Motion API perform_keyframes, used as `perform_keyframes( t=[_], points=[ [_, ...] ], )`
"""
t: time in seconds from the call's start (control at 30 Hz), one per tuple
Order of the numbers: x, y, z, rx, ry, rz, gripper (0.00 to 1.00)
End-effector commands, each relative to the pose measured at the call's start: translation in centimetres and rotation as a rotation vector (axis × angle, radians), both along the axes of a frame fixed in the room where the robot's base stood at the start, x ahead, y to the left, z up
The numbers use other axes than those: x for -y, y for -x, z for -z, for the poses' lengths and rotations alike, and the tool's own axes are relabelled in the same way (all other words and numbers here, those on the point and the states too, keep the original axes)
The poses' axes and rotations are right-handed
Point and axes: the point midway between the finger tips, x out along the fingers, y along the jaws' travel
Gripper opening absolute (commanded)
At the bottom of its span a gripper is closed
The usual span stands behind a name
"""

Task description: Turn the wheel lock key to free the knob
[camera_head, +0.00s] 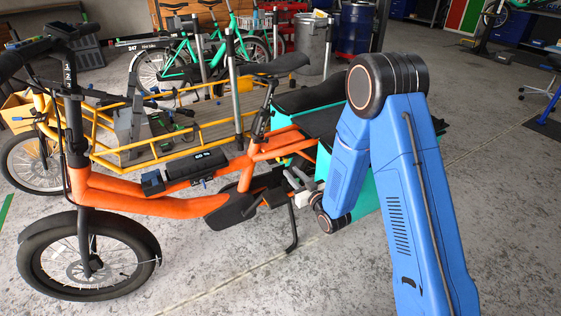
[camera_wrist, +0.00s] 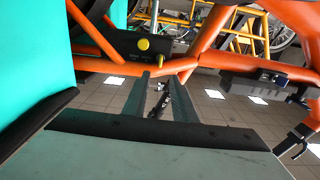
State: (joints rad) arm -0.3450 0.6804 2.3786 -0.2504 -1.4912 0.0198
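An orange cargo bike (camera_head: 150,200) stands at the left and centre of the head view. In the wrist view, a black lock-like housing (camera_wrist: 118,42) with a round yellow knob (camera_wrist: 143,44) sits at the orange frame, beyond and slightly left of my fingertips. In the head view, my gripper (camera_head: 301,184) is beside the frame behind the crank, partly hidden by my arm.
Teal panels (camera_head: 362,192) of the bike's rear stand close to my arm; one fills the wrist view's left side (camera_wrist: 32,60). A black battery (camera_head: 196,166) is on the frame. A yellow cargo bike (camera_head: 108,163) stands behind. The floor in front is clear.

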Motion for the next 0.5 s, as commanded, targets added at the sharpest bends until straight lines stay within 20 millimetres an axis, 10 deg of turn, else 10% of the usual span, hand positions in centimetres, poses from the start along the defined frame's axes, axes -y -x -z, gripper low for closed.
perform_keyframes(
  t=[0.5],
  points=[
    [-4.9, -7.1, 0.0, 0.001, -0.001, -0.001, 0.25]
  ],
)
